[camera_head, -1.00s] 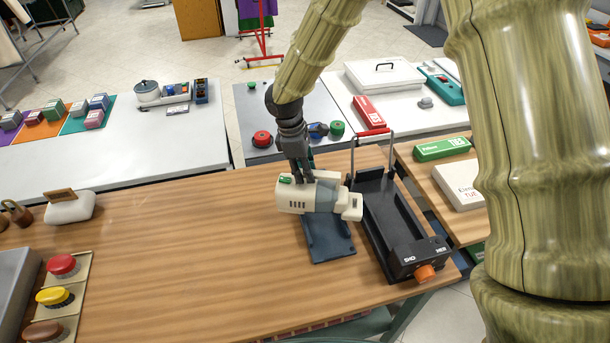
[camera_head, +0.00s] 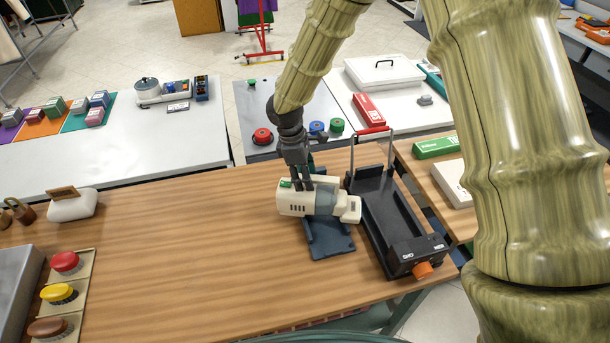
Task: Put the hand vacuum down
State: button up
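The hand vacuum (camera_head: 294,203) is cream with a grey, partly clear middle and lies level, its cream nose pointing right. My gripper (camera_head: 303,184) comes down from above and its fingers are around the top of the vacuum. They look closed on it, though the far finger is partly hidden. The vacuum is over a flat dark blue-grey pad (camera_head: 331,245) on the wooden table (camera_head: 190,260). Whether the vacuum touches the pad or hangs just above it I cannot tell.
A black tray-like device (camera_head: 388,205) with a metal frame, red handle and orange knob stands close to the right of the vacuum's nose. Red, yellow and brown buttons (camera_head: 59,294) are at the left front. The table's middle left is clear.

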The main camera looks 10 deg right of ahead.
jog(key=shift+r, duration=0.1)
jog(key=b+v, duration=0.3)
jog(key=v, duration=0.8)
jog(key=shift+a+r, duration=0.15)
jog(key=shift+r, duration=0.25)
